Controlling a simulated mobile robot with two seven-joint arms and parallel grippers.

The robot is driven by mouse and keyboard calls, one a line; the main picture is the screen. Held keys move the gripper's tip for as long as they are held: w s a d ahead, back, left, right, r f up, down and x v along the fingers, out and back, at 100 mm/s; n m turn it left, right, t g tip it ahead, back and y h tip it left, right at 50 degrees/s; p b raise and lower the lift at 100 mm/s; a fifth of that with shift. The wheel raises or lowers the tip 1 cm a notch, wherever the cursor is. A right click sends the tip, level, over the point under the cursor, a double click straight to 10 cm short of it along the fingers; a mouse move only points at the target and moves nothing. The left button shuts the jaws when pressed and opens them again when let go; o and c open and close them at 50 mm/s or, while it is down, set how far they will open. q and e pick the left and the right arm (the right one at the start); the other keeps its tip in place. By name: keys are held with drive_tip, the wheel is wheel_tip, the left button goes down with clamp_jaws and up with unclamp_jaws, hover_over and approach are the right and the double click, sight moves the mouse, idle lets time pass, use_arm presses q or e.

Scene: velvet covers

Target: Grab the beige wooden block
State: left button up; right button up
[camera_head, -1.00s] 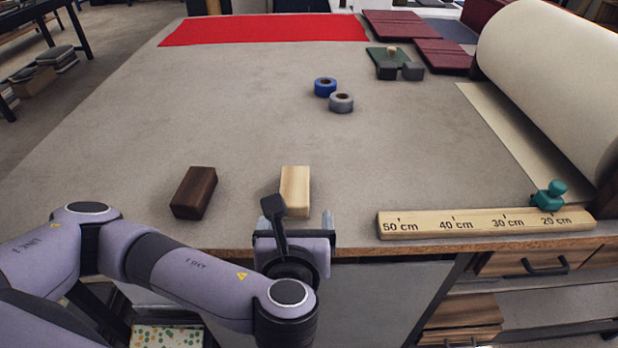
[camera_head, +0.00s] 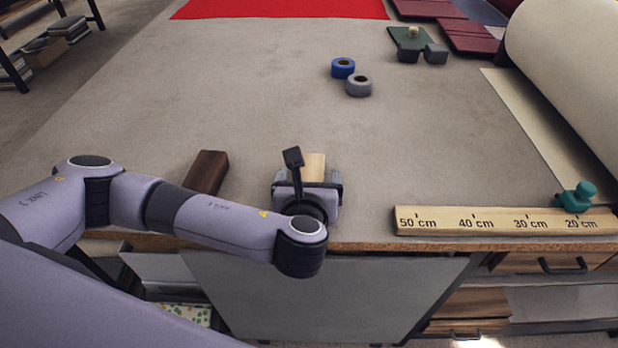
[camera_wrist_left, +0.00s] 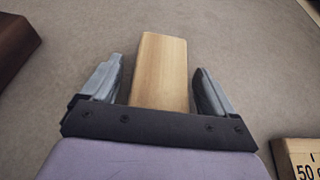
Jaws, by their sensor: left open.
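The beige wooden block (camera_head: 314,163) lies on the table near its front edge, partly hidden behind my left gripper in the head view. My left gripper (camera_head: 308,180) is open over the near part of the block. In the left wrist view, the block (camera_wrist_left: 162,68) extends between the two fingers of the left gripper (camera_wrist_left: 158,88), with a gap on each side. My right gripper is not in view.
A dark brown block (camera_head: 207,172) lies just left of my left gripper. A wooden ruler (camera_head: 500,222) with a teal clamp (camera_head: 576,196) lies along the front edge at right. Blue tape (camera_head: 343,68) and grey tape (camera_head: 359,86) sit farther back. The table's middle is clear.

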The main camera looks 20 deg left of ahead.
use_arm(q)
drive_tip(key=c, duration=1.1)
drive_tip(key=shift+c, duration=0.2)
